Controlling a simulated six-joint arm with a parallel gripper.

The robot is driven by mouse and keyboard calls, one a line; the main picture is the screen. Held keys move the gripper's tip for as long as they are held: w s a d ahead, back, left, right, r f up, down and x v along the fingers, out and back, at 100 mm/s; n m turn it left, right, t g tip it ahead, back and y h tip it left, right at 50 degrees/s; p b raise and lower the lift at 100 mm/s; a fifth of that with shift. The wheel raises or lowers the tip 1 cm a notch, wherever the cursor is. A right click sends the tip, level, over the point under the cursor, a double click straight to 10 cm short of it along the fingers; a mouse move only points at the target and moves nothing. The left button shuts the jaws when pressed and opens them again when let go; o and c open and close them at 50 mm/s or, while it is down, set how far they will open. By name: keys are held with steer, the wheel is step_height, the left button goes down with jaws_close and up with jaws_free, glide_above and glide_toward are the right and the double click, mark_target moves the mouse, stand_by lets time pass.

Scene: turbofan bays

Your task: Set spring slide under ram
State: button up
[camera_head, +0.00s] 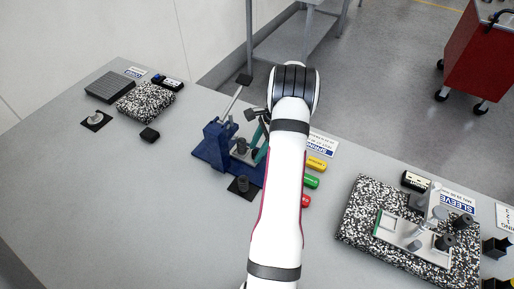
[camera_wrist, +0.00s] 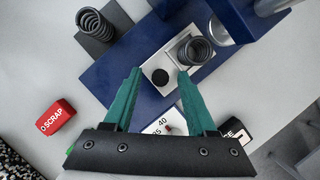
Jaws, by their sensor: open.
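The blue press (camera_head: 213,143) stands left of my arm in the head view, its lever raised; its blue base (camera_wrist: 125,72) fills the middle of the wrist view. A pale slide plate (camera_wrist: 178,62) lies on that base with a dark coil spring (camera_wrist: 194,51) standing in it. A round black knob (camera_wrist: 160,76) sits on the slide's near part. My gripper (camera_wrist: 158,75) is open, its teal fingers either side of the knob, with gaps visible. A silver round part (camera_wrist: 222,32), possibly the ram, is beside the spring. My arm hides much of this in the head view.
Another spring (camera_wrist: 95,24) stands on a dark pad left of the press base. A red SCRAP block (camera_wrist: 55,117) lies nearby, with green (camera_head: 311,181) and yellow (camera_head: 316,163) blocks in the head view. A speckled plate with a sleeve fixture (camera_head: 400,236) is at right. The left front table is clear.

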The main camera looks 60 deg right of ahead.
steer(key=shift+c, duration=0.2)
jaws_close()
stand_by(1.3)
